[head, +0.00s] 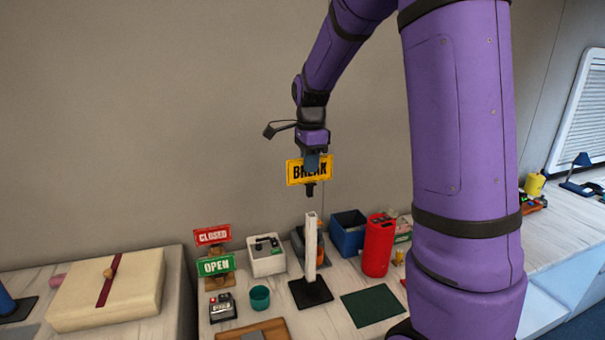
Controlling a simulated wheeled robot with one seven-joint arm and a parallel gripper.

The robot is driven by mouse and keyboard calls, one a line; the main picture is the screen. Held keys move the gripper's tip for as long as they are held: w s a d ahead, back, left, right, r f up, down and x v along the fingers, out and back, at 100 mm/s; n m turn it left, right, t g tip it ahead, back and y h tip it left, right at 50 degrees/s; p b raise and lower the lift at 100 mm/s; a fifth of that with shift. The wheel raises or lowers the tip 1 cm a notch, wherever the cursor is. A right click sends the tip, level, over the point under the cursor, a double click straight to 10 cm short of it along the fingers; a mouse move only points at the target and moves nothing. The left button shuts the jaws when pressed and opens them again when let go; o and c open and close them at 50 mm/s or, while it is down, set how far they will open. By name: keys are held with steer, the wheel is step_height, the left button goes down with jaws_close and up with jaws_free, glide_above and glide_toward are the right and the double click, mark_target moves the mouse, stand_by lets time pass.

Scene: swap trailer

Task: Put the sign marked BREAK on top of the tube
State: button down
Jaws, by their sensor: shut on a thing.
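The yellow BREAK sign (295,172) is held in my gripper (311,160), which points down and is shut on it. The gripper covers the middle of the word. A short dark piece sticks out below the sign. The sign is in the air above the tube (310,245), a white upright post on a black square base (311,293) on the table. A gap shows between the sign's lower piece and the tube's top. Whether they line up in depth I cannot tell.
Red CLOSED (212,235) and green OPEN (216,266) signs stand left of the tube. A white box (266,262), teal cup (260,297), blue bin (348,239) and red cylinder (378,247) stand around it. A dark green mat (373,306) lies bare at front right.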

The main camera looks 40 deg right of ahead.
mark_target(312, 183)
steer(key=shift+s+d, duration=0.2)
steer(key=shift+s, duration=0.1)
steer(key=shift+f, duration=2.25)
steer(key=shift+f, duration=2.25)
stand_by(1.1)
steer(key=c, duration=0.7)
jaws_free()
steer(key=shift+o, duration=0.2)
steer(key=shift+r, duration=4.5)
